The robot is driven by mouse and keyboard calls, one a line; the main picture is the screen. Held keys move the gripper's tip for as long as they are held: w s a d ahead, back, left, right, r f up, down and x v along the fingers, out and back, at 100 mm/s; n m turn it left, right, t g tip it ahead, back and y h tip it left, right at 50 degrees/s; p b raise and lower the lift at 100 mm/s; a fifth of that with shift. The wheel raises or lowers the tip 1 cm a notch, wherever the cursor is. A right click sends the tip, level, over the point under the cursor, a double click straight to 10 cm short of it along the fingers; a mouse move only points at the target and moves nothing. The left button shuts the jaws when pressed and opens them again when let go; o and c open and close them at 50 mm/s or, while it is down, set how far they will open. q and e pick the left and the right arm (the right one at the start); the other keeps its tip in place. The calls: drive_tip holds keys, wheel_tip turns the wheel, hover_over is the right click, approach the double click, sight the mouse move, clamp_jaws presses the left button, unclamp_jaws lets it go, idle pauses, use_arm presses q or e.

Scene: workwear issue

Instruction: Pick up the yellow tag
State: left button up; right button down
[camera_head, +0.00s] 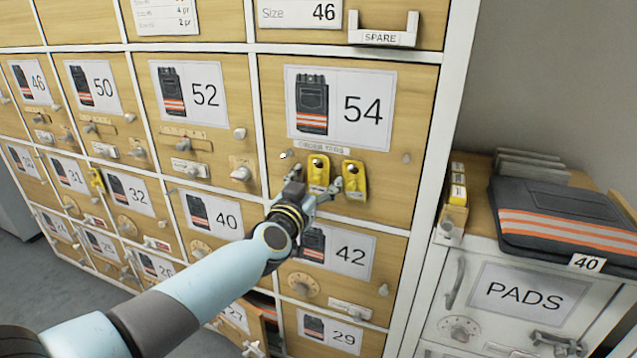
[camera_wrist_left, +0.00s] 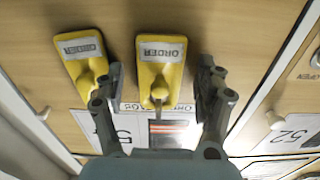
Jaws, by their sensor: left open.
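Two yellow tags hang side by side on pegs on the 54 door, under the "ORDER TAGS" label. In the head view they are the left tag (camera_head: 318,170) and the right tag (camera_head: 354,181). My left gripper (camera_head: 315,184) is open in front of the left tag. In the left wrist view, turned upside down, this tag (camera_wrist_left: 160,58), marked ORDER, shows between the fingers of my gripper (camera_wrist_left: 157,92), with gaps on both sides. The other tag (camera_wrist_left: 86,58) is beyond the left finger. My right gripper is not in view.
The locker wall has numbered doors with protruding knobs and latches, such as the 52 door (camera_head: 219,128). Another yellow item (camera_head: 97,180) hangs by the 31 door. At right a cabinet marked PADS (camera_head: 480,325) carries a dark folded garment with orange stripes (camera_head: 560,215).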

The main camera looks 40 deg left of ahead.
use_arm(q)
drive_tip(key=shift+c, duration=0.2)
drive_tip(key=c, duration=0.9)
drive_tip(key=shift+w+r, duration=0.1)
drive_tip(key=shift+r, duration=0.1)
